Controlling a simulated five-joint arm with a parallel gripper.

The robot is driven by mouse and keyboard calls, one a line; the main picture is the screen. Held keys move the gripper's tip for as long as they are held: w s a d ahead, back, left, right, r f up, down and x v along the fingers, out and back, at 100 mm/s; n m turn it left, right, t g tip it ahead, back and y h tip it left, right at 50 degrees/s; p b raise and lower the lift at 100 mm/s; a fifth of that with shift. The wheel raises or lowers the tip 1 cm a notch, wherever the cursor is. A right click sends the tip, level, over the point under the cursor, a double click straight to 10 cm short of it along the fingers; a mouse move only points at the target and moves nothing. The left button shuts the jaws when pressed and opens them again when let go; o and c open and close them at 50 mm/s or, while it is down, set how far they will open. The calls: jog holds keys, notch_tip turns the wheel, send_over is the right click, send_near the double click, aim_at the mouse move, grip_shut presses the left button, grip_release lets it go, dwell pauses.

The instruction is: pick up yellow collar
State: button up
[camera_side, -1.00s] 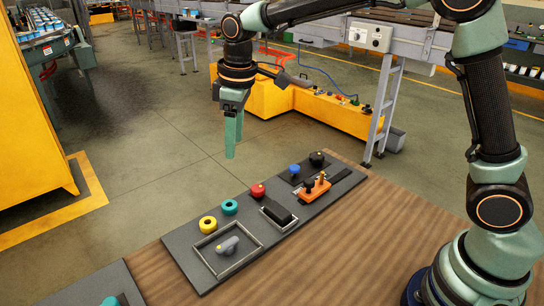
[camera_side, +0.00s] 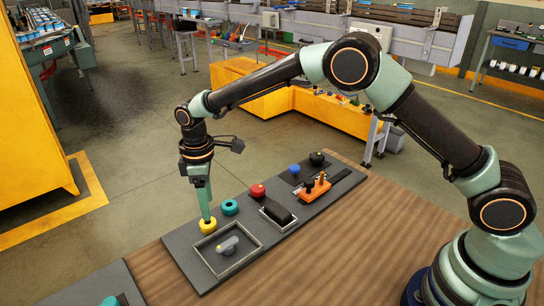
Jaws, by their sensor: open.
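The yellow collar (camera_side: 208,226) lies on the dark grey board (camera_side: 184,249), near its far left edge. My gripper (camera_side: 206,217) points down with its fingertips at the top of the yellow collar, over its middle. The fingers line up one behind the other from this side, so the gap between them is hidden. I cannot tell whether the tips are inside the collar's hole or just above it. The collar rests on the board.
A teal ring (camera_side: 229,207) sits close to the right of the collar. A red knob (camera_side: 257,190), a black block (camera_side: 278,212), a blue knob (camera_side: 295,169) and an orange piece (camera_side: 315,188) stand farther right. A framed recess holding a grey part (camera_side: 228,245) lies in front.

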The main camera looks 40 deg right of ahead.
aim_at(208, 225)
jog(key=shift+a+f, duration=0.2)
jog(key=shift+f, duration=1.2)
jog(key=shift+a+f, duration=0.15)
jog(key=shift+f, duration=1.2)
grip_shut()
